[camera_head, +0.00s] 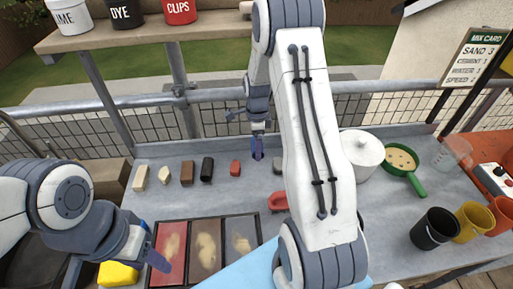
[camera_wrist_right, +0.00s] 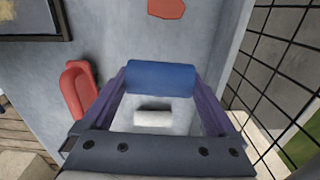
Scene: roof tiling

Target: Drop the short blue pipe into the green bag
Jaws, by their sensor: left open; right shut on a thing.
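The short blue pipe (camera_wrist_right: 160,78) lies crosswise between the fingers of my right gripper (camera_wrist_right: 162,88) in the right wrist view. My right gripper is shut on it. In the head view the right gripper (camera_head: 257,148) hangs over the back of the grey table, near a row of small blocks; the pipe is hard to tell from the fingers there. My left gripper (camera_head: 118,262) is open and empty at the lower left, by a yellow block (camera_head: 118,275). I cannot make out a green bag in either view.
Small blocks, including a black one (camera_head: 207,167) and a red one (camera_head: 235,168), line the table. A red curved piece (camera_head: 277,201) lies nearer. Trays (camera_head: 206,247) are in front; a white pot (camera_head: 361,154), green pan (camera_head: 404,163) and black cup (camera_head: 435,229) stand right. Mesh railing runs behind.

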